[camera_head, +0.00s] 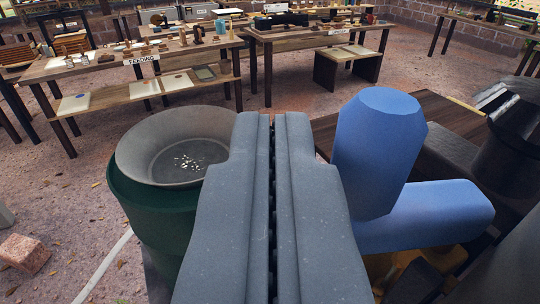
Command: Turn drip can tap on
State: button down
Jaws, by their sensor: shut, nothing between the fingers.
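My gripper (272,122) fills the middle of the view, its two grey fingers side by side and shut with nothing held. A thin dark seam runs between them. Left of the fingers is a dark green round container (157,215) with a grey sieve-like bowl (150,140) on top, holding a few pale bits. I cannot tell whether this is the drip can. No tap can be made out; the fingers hide part of the container's right side and what lies below and ahead of them.
A dark bench (450,155) and black round vessel (510,150) are further right. Wooden tables (130,85) with a "FEEDING" sign stand behind. A brick (24,252) lies at lower left.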

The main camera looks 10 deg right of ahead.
dwell(0.7)
jog(key=shift+s+a, duration=0.1)
jog(key=s+a+b, duration=0.2)
jog(key=s+a, duration=0.4)
jog(key=s, duration=0.6)
jog(key=shift+a+b, duration=0.3)
jog(key=shift+a, duration=0.05)
jog(key=s+d+r+n+g+y+b, duration=0.1)
jog(key=s+d+r+b, duration=0.2)
jog(key=s, duration=0.6)
jog(key=s+d+r+g+y+b, duration=0.1)
jog(key=s+d+r+b, duration=0.3)
jog(key=s, duration=0.5)
jog(key=d+r, duration=0.2)
jog(key=d, duration=0.1)
jog(key=shift+s+d+r+n+y, duration=0.15)
jog(key=shift+d+n+y, duration=0.1)
jog(key=shift+n+y, duration=0.15)
